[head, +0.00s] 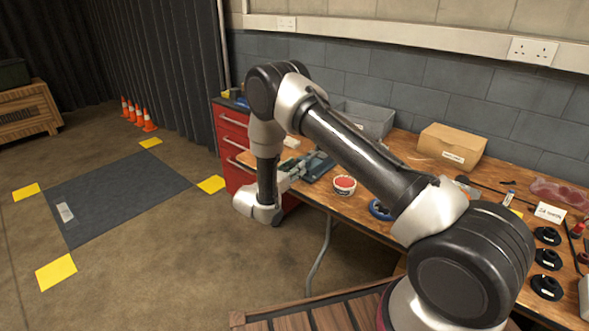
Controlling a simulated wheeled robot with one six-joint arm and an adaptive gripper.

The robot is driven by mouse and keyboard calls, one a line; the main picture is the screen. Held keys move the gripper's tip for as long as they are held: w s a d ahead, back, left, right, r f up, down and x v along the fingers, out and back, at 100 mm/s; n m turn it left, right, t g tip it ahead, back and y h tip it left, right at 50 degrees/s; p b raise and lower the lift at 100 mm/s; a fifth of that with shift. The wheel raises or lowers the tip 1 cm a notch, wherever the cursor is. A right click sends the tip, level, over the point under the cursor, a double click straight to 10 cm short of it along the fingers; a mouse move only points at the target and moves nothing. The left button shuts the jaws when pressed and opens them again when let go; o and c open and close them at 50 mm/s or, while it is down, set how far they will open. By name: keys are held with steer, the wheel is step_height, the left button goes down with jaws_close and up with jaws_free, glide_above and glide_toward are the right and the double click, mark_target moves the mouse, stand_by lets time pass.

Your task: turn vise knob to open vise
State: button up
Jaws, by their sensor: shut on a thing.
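The green-grey vise (318,164) is at the left end of the wooden workbench, near its front edge, in the head view. My arm reaches over the bench and comes down just in front of the vise. My gripper (283,183) is small and partly hidden by my wrist, at the front side of the vise. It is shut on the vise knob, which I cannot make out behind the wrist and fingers. How far apart the vise jaws are is too small to tell.
A red-lidded tub (345,184) stands right of the vise, with blue tape (380,210) beyond it. A grey bin (366,118) and a cardboard box (452,145) are at the back of the workbench (322,197). A red drawer cabinet (231,139) stands left.

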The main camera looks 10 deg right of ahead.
steer(key=n, duration=0.3)
steer(key=shift+g, duration=0.3)
steer(key=shift+n, duration=2)
steer(key=o, duration=1)
steer(key=shift+o, duration=0.2)
steer(key=v, duration=1.2)
steer(key=shift+w+r, duration=0.15)
steer(key=shift+a, duration=0.1)
